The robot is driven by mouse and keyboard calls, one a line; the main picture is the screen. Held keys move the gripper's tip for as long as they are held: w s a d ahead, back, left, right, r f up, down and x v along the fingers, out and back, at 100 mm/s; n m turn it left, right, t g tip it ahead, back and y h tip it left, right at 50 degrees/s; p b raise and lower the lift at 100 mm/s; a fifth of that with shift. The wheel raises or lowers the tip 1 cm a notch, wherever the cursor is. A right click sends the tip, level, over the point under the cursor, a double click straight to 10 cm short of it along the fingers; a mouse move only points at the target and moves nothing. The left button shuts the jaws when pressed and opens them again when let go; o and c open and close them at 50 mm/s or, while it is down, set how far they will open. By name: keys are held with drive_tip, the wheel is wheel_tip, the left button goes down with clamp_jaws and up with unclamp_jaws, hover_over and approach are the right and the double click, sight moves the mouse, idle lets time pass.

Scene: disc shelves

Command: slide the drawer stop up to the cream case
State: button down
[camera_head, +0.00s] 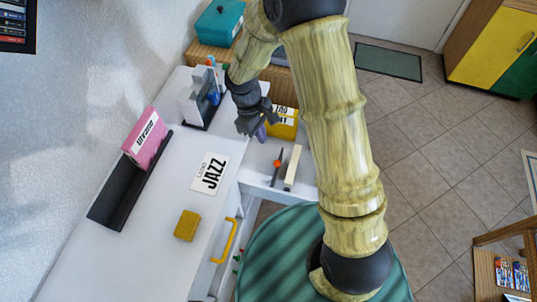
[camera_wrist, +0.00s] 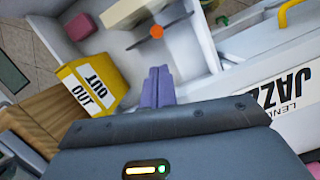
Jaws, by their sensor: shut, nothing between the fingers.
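The cream case (camera_head: 292,167) stands in the open white drawer. The drawer stop, a dark bar with an orange knob (camera_head: 277,164), is in the same drawer, left of the case with a gap between them. In the wrist view the knob (camera_wrist: 156,31) sits mid-bar, and the cream case (camera_wrist: 125,12) is beyond it at the top edge, partly cut off. My gripper (camera_head: 262,134) is above the drawer, short of the knob and apart from it. Its purple fingers (camera_wrist: 158,86) are together and empty.
A yellow box marked OUT (camera_wrist: 92,85) is at the drawer's end, near my gripper. A pink block (camera_wrist: 80,27) lies in a drawer corner. The white counter holds a JAZZ card (camera_head: 210,173), a yellow block (camera_head: 187,225) and a black tray (camera_head: 118,195) with a pink case (camera_head: 146,138).

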sight(277, 161)
drive_tip(key=x, duration=1)
drive_tip(key=shift+d, duration=0.1)
drive_tip(key=shift+s+d, duration=0.2)
drive_tip(key=shift+d, duration=0.4)
drive_tip(key=shift+s+d, duration=0.2)
drive_tip(key=shift+d, duration=0.4)
drive_tip(key=shift+s, duration=0.15)
drive_tip(key=p+v, duration=0.8)
drive_tip(key=v, duration=0.2)
